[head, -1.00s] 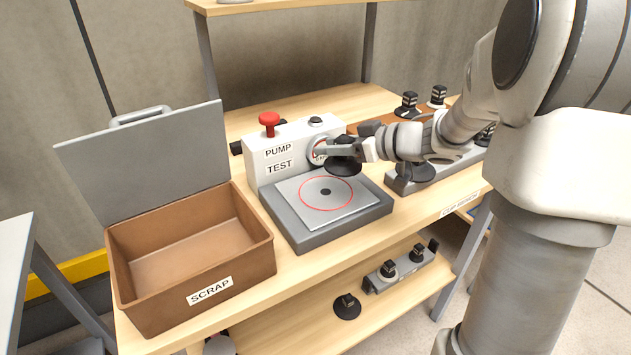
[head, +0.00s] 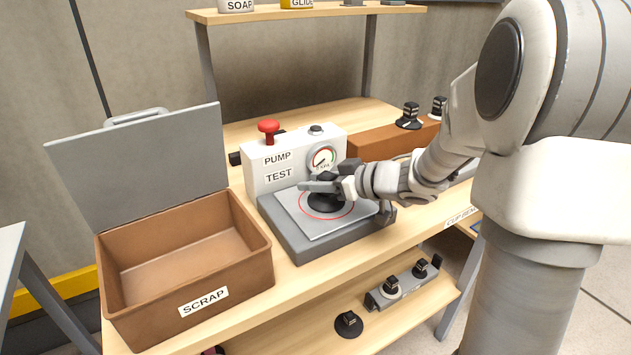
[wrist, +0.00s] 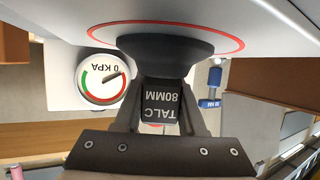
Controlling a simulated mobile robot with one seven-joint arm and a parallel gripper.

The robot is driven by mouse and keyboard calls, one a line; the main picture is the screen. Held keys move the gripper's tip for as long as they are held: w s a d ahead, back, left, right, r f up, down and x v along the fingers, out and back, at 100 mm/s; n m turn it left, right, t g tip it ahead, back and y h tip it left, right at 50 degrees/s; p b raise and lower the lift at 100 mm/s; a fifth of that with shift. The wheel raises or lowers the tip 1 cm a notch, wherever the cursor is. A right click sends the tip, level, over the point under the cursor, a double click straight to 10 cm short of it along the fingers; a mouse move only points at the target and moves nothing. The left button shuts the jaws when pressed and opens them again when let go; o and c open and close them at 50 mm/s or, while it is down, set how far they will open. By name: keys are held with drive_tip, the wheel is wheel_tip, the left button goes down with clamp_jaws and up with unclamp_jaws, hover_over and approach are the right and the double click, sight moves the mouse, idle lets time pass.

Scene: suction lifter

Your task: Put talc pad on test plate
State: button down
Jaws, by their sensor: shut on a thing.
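The test plate (head: 297,218) is a light grey square with a red ring, on a darker grey base of the pump test unit. The pad is inside the red ring, at or just above the plate; I cannot tell whether it touches. The gauge (wrist: 101,78) reads about 0 kPa.
The pump box (head: 290,160) with a red knob (head: 268,128) stands right behind the plate. An open scrap box (head: 190,262) is at the left. A brown block with other cups (head: 395,137) is behind my arm. More cups (head: 392,287) are on the lower shelf.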

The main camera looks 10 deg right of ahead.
drive_tip(key=c, duration=0.5)
unclamp_jaws()
drive_tip(key=shift+s+d+r, duration=0.2)
drive_tip(key=shift+r, duration=0.1)
drive_tip(key=p+v, duration=0.3)
drive_tip(key=v, duration=0.8)
drive_tip(key=shift+s+d+p, duration=0.15)
drive_tip(key=shift+s+p, duration=0.05)
drive_tip(key=shift+p, duration=0.1)
